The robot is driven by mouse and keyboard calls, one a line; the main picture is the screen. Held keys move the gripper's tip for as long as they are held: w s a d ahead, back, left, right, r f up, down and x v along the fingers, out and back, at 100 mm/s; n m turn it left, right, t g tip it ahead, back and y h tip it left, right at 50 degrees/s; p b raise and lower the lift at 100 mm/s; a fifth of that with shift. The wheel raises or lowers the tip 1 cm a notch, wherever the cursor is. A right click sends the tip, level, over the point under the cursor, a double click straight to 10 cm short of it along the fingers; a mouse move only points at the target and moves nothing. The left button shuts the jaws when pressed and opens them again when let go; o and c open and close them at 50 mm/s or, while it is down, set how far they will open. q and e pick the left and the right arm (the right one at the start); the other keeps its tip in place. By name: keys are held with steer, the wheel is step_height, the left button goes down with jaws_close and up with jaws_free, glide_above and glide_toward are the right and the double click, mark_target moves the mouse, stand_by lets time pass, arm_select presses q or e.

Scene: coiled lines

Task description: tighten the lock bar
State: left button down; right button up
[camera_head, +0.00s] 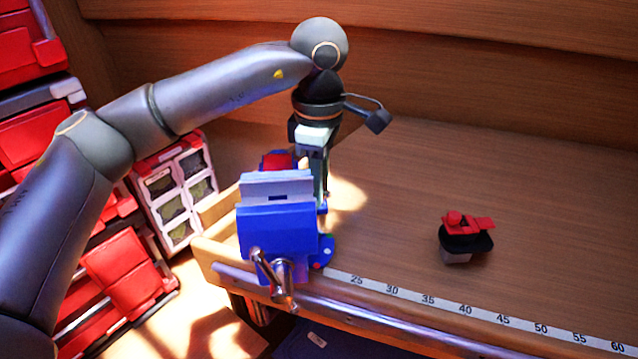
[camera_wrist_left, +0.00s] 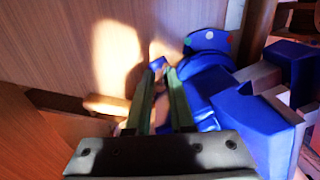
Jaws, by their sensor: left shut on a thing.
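A blue bench vise (camera_head: 275,232) with pale grey jaws stands at the left front corner of the wooden bench. It also shows in the left wrist view (camera_wrist_left: 232,100). My left gripper (camera_head: 321,203) points down just right of and behind the vise, close to its base. In the left wrist view, my left gripper (camera_wrist_left: 158,72) is shut on the lock bar, whose small blue end (camera_wrist_left: 157,62) shows at the fingertips. Most of the bar is hidden by the fingers. My right gripper is not in view.
A metal crank handle (camera_head: 268,272) hangs at the vise's front. A measuring strip (camera_head: 435,303) runs along the bench's front edge. A red and black object (camera_head: 465,238) lies on the bench at right. Red cases (camera_head: 118,275) stand at left. The bench's right side is mostly clear.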

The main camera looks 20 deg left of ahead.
arm_select(q)
steer(key=c, duration=0.7)
jaws_free()
steer(key=shift+c, duration=0.2)
step_height(320, 180, up, 12)
steer(key=shift+r+p, duration=0.25)
steer(key=shift+p, duration=0.05)
